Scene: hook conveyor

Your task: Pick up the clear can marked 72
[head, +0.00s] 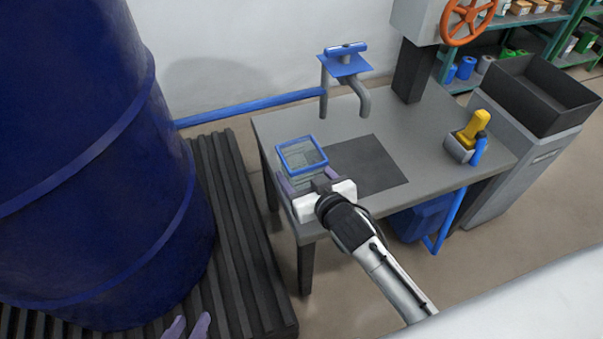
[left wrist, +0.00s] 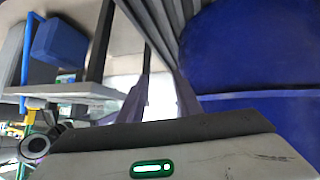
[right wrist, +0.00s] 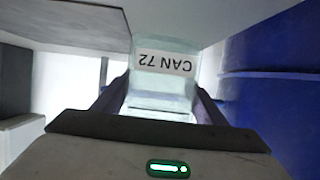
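The clear can (head: 302,160) is a square see-through box with a blue rim. It is at the near left corner of the grey table. In the right wrist view a white label (right wrist: 165,62) reads CAN 72, upside down. My right gripper (head: 306,184) has a finger on each side of the can, close to its walls. I cannot tell whether the fingers press on it or whether it is off the table. My left gripper (head: 187,327) is low at the bottom edge of the head view, open and empty, away from the can.
The grey table (head: 440,165) has a dark square patch (head: 367,165) and a yellow and blue tool (head: 470,138). A blue-topped fixture (head: 344,65) stands at the back. A large blue barrel (head: 90,180) on a dark ribbed pallet (head: 235,220) fills the left.

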